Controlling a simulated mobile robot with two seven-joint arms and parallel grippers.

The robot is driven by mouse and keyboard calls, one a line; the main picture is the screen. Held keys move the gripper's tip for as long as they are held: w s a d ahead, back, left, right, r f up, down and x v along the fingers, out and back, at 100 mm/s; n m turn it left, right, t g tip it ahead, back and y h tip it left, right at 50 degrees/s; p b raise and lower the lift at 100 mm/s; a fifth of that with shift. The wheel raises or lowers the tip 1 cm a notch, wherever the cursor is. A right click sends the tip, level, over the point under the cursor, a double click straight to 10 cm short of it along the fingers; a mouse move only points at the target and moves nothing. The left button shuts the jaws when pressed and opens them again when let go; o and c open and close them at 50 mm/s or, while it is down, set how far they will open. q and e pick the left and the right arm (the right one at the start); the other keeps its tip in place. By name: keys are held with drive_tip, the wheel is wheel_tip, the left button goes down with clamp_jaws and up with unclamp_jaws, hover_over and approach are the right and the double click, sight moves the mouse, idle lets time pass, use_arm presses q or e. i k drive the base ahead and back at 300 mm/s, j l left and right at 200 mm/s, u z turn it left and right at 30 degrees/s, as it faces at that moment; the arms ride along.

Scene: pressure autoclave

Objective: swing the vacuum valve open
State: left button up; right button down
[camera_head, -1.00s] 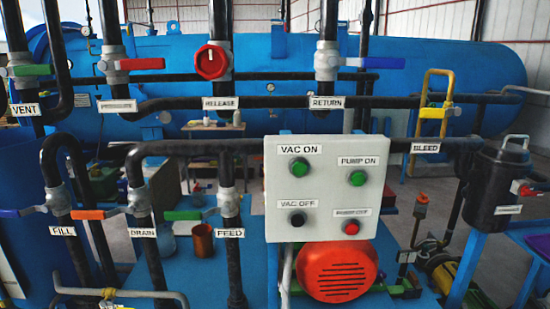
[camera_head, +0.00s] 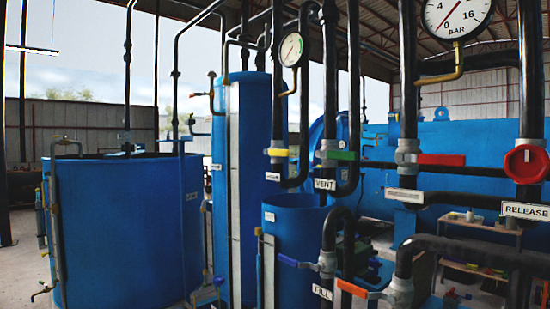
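A valve with a yellow lever (camera_head: 279,153) sits on a black vertical pipe left of the VENT valve. Its lever lies roughly level across the pipe. A small white label (camera_head: 273,176) hangs under it, too small to read surely; it may be the vacuum valve. A round gauge (camera_head: 292,49) stands above it on a brass elbow. Neither of my grippers is in view.
The VENT valve with a green lever (camera_head: 341,155) is close on its right. A red-lever valve (camera_head: 441,159), the red RELEASE wheel (camera_head: 526,164) and blue (camera_head: 288,260) and orange (camera_head: 352,288) levers are nearby. Blue tanks (camera_head: 125,230) stand at left.

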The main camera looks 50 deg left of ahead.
sight(278, 153)
drive_tip(key=j+u, duration=0.1)
drive_tip(key=u, duration=0.4)
drive_tip(key=j+u, duration=0.1)
drive_tip(key=u, duration=0.4)
drive_tip(key=j+u, duration=0.1)
drive_tip(key=u, duration=0.4)
